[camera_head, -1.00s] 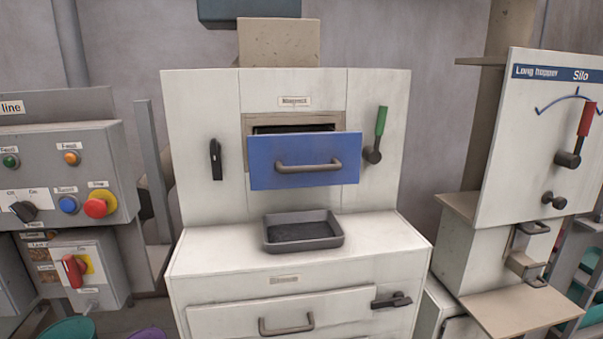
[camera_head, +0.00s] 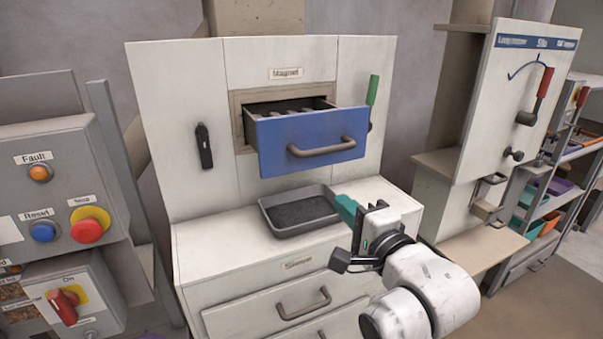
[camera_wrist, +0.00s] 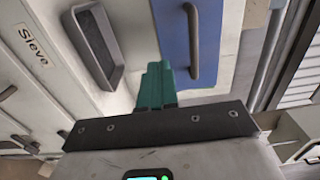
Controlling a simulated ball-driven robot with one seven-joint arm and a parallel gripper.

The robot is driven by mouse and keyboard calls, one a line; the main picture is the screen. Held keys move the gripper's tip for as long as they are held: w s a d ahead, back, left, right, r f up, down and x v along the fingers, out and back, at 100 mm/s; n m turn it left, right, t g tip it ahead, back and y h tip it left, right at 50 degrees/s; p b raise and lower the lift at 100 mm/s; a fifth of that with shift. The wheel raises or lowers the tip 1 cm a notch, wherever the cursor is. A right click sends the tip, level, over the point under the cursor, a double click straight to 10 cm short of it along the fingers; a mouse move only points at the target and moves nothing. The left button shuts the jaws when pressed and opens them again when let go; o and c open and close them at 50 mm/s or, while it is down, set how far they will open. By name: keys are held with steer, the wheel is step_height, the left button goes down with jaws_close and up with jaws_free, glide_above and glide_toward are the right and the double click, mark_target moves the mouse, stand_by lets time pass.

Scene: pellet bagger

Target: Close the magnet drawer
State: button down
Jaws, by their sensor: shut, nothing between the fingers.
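The magnet drawer (camera_head: 308,140) has a blue front with a grey bar handle (camera_head: 321,148). It stands pulled out of its opening below the "Magnet" label, and dark bars show inside it. My gripper (camera_head: 346,208) is below and to the right of the drawer, by the right edge of the black tray. Its green fingers are shut with nothing between them, apart from the drawer. In the wrist view the gripper (camera_wrist: 157,75) points between the tray and the blue drawer front (camera_wrist: 176,35), with the drawer handle (camera_wrist: 193,45) to the right of the fingers.
A black tray (camera_head: 272,216) sits on the white ledge under the drawer. A black latch (camera_head: 203,146) is left of the drawer, and a green-handled lever (camera_head: 373,90) is right, partly hidden behind it. The silo panel (camera_head: 515,85) stands at right, the button box (camera_head: 50,190) at left.

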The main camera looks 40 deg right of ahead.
mark_target(307, 169)
steer(key=p+x, duration=0.2)
steer(key=x, duration=1.1)
steer(key=shift+w+f+p, duration=0.1)
steer(key=shift+w+p, duration=0.05)
steer(key=shift+p, duration=0.15)
steer(key=shift+w+d, duration=0.1)
